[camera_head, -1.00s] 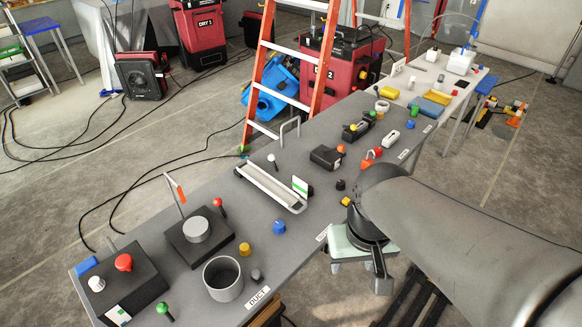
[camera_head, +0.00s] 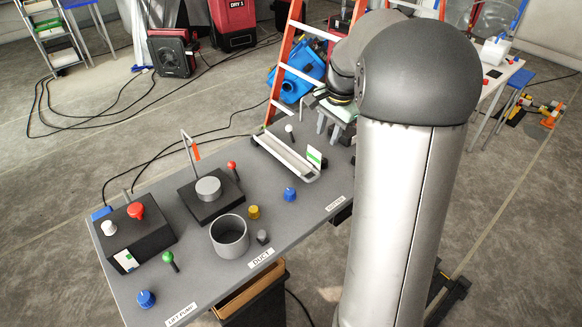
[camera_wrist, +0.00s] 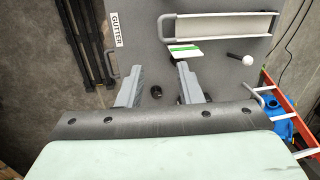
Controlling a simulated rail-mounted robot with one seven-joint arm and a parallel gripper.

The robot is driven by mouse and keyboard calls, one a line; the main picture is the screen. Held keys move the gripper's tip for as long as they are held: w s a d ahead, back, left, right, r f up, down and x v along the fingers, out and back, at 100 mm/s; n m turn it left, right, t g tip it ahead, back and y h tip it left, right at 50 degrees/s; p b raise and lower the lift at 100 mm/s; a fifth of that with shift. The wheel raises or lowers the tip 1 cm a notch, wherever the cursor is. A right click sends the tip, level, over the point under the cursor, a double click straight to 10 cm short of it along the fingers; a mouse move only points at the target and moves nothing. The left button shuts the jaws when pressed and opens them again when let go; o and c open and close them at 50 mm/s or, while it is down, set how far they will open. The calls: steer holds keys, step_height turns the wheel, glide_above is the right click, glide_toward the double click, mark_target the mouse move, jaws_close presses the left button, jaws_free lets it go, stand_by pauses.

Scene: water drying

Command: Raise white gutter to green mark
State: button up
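My gripper (camera_head: 328,126) is above the table to the right of the gutter, fingers pointing down. In the wrist view my gripper (camera_wrist: 160,70) is open and empty, apart from gutter and card. A black knob (camera_wrist: 156,92) shows between the fingers.
A white-balled lever (camera_head: 289,129) stands at the gutter's far side. A blue knob (camera_head: 290,194), a yellow knob (camera_head: 254,212) and a grey cup (camera_head: 229,236) stand nearer. An orange ladder (camera_head: 280,70) rises behind the table. My arm hides the table's right part.

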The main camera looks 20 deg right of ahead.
mark_target(316, 176)
steer(key=w+f, duration=0.1)
steer(key=f, duration=0.4)
steer(key=w+f+p, duration=0.1)
steer(key=f, duration=0.5)
steer(key=a+f+p, duration=0.1)
steer(key=f, duration=0.5)
steer(key=shift+w, duration=0.4)
jaws_close()
